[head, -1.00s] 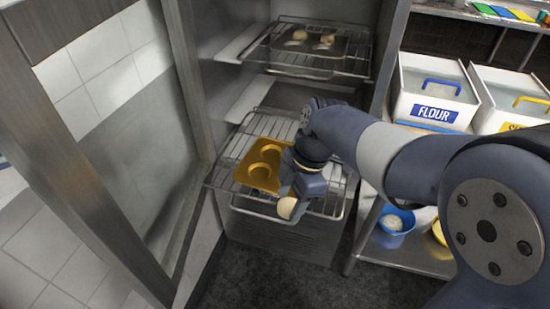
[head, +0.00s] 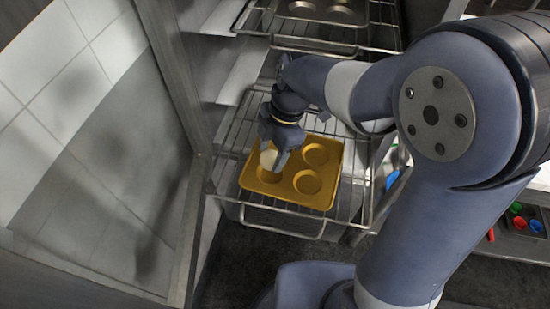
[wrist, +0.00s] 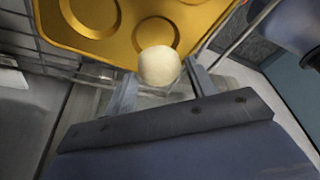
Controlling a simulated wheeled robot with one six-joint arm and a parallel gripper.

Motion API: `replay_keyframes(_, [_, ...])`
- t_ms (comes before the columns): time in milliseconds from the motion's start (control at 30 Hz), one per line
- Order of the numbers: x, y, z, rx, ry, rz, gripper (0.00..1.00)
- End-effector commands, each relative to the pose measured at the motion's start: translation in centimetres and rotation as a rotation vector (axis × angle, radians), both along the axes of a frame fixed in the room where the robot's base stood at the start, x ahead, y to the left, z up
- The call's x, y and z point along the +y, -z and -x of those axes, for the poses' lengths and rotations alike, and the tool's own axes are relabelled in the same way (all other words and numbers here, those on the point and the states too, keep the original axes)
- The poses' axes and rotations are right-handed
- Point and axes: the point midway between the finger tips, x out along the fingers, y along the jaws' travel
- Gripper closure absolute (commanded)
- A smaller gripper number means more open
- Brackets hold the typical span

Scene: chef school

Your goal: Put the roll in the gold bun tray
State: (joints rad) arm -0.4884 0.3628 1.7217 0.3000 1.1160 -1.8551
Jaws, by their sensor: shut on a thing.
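The gold bun tray (head: 286,197) lies on a pulled-out wire rack, with round shallow wells. It also fills the top of the wrist view (wrist: 110,41). My gripper (head: 273,157) is over the tray's left side, pointing down, and shut on the pale round roll (head: 268,160). In the wrist view the roll (wrist: 159,66) is between the fingers, overlapping the edge of one well. I cannot tell whether the roll touches the tray. The wells that I can see clearly look empty. My arm hides part of the tray's far side.
A higher wire rack (head: 282,43) holds a grey bun tray (head: 325,11). The open cabinet door (head: 110,200) stands at the left. The lower wire rack (head: 247,127) has bare space behind the gold tray. Small coloured items are at the right.

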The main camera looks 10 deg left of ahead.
Motion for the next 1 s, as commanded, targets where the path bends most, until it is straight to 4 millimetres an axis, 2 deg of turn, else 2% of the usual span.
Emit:
replay_keyframes(400, [0.0,5.0,0.0,0.002,0.0,0.001,0.72])
replay_keyframes(833, [0.0,5.7,0.0,-0.001,0.0,0.0,0.72])
replay_keyframes(867, [0.0,5.6,0.0,-0.001,0.0,0.0,0.44])
replay_keyframes(933, [0.0,5.5,0.0,-0.001,0.0,0.0,0.38])
replay_keyframes(1000, [0.0,5.5,0.0,-0.001,0.0,0.0,0.37])
